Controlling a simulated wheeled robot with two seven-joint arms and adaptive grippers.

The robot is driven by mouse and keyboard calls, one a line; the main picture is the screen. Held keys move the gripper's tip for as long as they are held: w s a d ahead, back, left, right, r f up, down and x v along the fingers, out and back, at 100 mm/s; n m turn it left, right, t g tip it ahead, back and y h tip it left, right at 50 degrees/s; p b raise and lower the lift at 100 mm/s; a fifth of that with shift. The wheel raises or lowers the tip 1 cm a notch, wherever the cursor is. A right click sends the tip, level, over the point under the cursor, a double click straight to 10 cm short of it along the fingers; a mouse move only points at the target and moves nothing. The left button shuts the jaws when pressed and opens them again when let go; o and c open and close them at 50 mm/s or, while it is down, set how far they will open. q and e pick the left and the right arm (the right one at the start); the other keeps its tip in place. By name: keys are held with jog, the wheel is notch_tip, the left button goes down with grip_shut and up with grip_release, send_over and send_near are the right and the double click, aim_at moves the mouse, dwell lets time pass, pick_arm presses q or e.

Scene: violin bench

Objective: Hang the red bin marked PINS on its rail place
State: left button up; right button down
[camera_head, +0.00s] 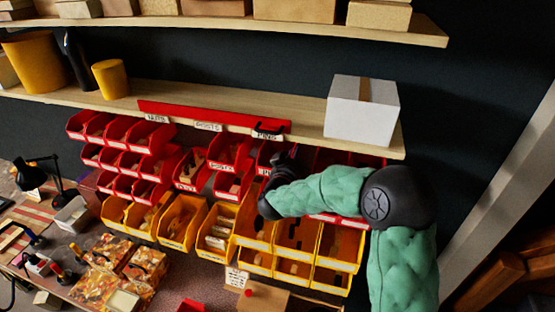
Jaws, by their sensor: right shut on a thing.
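A red label rail (215,117) runs along the front of the lower shelf, with white labels that seem to read NUTS, POSTS and PINS (268,134) from left to right. My right gripper (277,160) is just below the PINS label, seen from behind. It is shut on a red bin (265,153), which is mostly hidden by the gripper and wrist. I cannot tell whether the bin touches the rail. The bin's own marking cannot be read. My left gripper is not in view.
Red bins (115,130) hang in rows to the left, with yellow bins (182,222) below. A white box (362,110) stands on the lower shelf (230,104), above my right forearm. A cluttered bench with a black lamp (40,170) lies at lower left.

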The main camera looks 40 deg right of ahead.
jog(key=shift+f+b, duration=0.35)
jog(key=shift+f, duration=0.1)
jog(key=c, duration=1.3)
grip_release()
jog(key=shift+a, duration=0.1)
jog(key=v, duration=1.1)
jog(key=shift+s+a, duration=0.3)
